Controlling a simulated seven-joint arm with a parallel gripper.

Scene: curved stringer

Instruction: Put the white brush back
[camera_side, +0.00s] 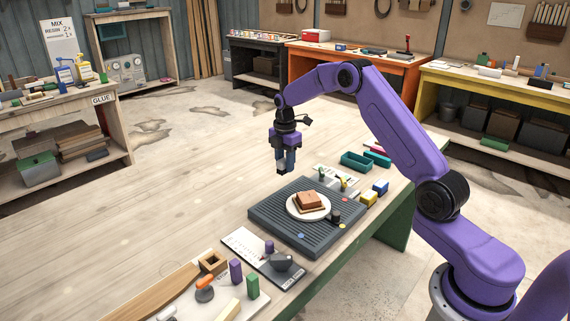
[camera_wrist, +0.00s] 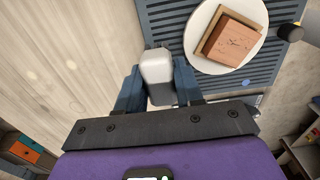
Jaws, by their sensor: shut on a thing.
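In the wrist view the white brush (camera_wrist: 156,66) shows as a pale, rounded block between my two blue fingers. My gripper (camera_wrist: 158,82) is shut on it, with a finger on each side. In the side view my gripper (camera_side: 284,169) hangs above the wooden table (camera_side: 185,215), behind and left of the grey ribbed board (camera_side: 272,232). The brush is hard to make out there, as the fingers cover it.
A white round plate (camera_side: 294,212) with brown blocks (camera_side: 311,201) sits on the ribbed board. Teal trays (camera_side: 356,161) and yellow and blue blocks (camera_side: 369,198) stand at the right edge. A marked card (camera_side: 241,243) and several tools lie in front. The table's left side is clear.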

